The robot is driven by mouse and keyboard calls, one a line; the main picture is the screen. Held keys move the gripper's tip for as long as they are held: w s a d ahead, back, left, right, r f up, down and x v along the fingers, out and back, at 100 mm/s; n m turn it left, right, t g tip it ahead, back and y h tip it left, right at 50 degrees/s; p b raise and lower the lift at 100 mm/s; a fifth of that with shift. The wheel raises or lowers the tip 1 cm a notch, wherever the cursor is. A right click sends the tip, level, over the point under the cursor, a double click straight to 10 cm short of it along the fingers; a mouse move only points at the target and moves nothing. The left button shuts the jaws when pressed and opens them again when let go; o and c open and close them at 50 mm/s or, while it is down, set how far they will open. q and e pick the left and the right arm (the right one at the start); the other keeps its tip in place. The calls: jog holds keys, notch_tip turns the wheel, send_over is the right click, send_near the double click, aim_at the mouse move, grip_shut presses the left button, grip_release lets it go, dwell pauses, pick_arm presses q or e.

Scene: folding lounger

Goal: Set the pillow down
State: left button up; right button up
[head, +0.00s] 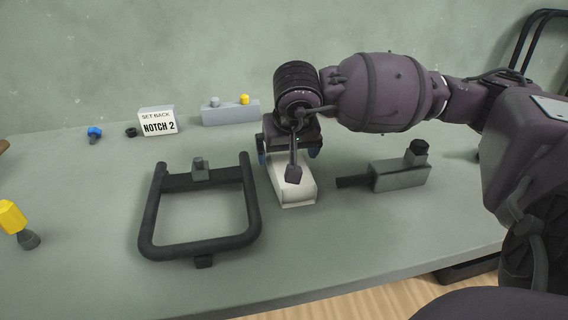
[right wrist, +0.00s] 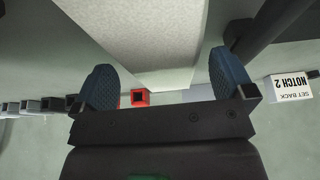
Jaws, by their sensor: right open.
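The white pillow (head: 298,192) is a pale block on the green-grey table, right of the dark U-shaped frame. It looks to be resting on the table, though its far end is hidden under my gripper. My right gripper (head: 288,156) is over that far end, pointing down, with its blue-padded fingers apart. In the right wrist view, the pillow (right wrist: 150,40) lies between the open fingers (right wrist: 162,82), with a gap at the left pad. The right pad is very close to it; I cannot tell if they touch. My left gripper does not show.
The dark frame (head: 150,220) lies just left of the pillow. A grey block with a dark rod (head: 400,176) is to the right. A "NOTCH 2" sign (head: 157,121), a grey block with a yellow knob (head: 230,112) and a blue knob (head: 94,132) stand behind. A yellow-headed part (head: 12,218) is far left.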

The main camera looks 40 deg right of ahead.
jog(key=shift+x, duration=0.95)
jog(key=shift+w+f, duration=0.1)
jog(key=shift+f, duration=0.2)
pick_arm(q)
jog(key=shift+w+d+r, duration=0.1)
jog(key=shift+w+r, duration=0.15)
pick_arm(e)
jog(key=shift+r, duration=0.15)
jog(key=shift+c, duration=0.3)
jog(key=c, duration=0.7)
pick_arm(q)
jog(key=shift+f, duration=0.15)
pick_arm(e)
jog(key=shift+r, duration=0.1)
